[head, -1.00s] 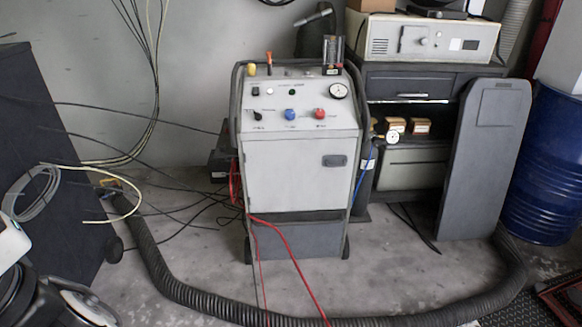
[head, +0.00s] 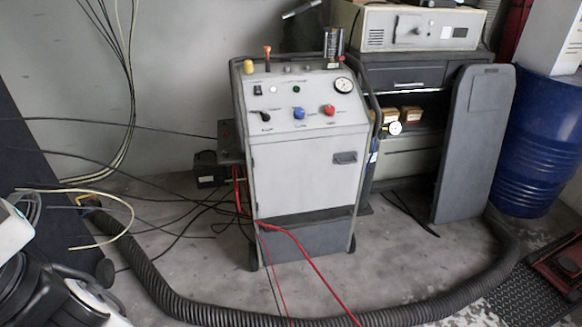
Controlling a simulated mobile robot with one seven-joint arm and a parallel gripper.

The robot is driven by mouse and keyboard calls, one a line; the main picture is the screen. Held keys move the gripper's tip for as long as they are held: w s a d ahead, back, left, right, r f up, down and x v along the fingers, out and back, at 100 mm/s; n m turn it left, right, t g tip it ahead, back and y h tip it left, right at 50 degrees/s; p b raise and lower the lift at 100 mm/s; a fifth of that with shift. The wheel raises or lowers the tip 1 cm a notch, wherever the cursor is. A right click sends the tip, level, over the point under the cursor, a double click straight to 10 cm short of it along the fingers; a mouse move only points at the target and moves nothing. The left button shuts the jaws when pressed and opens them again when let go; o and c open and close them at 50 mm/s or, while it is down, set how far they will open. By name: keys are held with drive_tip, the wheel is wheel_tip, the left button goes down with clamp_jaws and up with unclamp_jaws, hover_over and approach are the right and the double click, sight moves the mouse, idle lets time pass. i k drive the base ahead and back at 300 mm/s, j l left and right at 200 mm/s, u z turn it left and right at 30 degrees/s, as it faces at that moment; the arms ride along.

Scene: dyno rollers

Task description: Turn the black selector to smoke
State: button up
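The grey-white wheeled machine (head: 305,180) stands upright in the middle of the head view, with its sloped control panel facing me. The black selector (head: 265,115) is a small knob at the left of the panel's lower row. The marks around it are too small to read, so its setting cannot be told. A blue knob (head: 298,113) and a red knob (head: 329,109) sit to its right. My gripper's fingers do not show. White and black parts at the lower left edge look like my own arm, well apart from the panel.
A thick ribbed hose (head: 215,310) curves across the floor in front of the machine. Red cables (head: 300,245) hang down its front. Black cables cross the floor at left. A grey upright panel (head: 475,150) and a blue barrel (head: 543,140) stand at right.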

sight(266, 118)
drive_tip(key=j+z, duration=0.25)
drive_tip(key=j, duration=0.75)
drive_tip(key=j+z, duration=0.3)
drive_tip(key=j, duration=0.7)
drive_tip(key=i+l, duration=0.2)
drive_tip(key=i, duration=0.2)
drive_tip(key=i+l+z, duration=0.1)
drive_tip(key=i, duration=0.3)
drive_tip(key=i+l, duration=0.3)
drive_tip(key=i+z, duration=0.05)
drive_tip(key=i, duration=0.05)
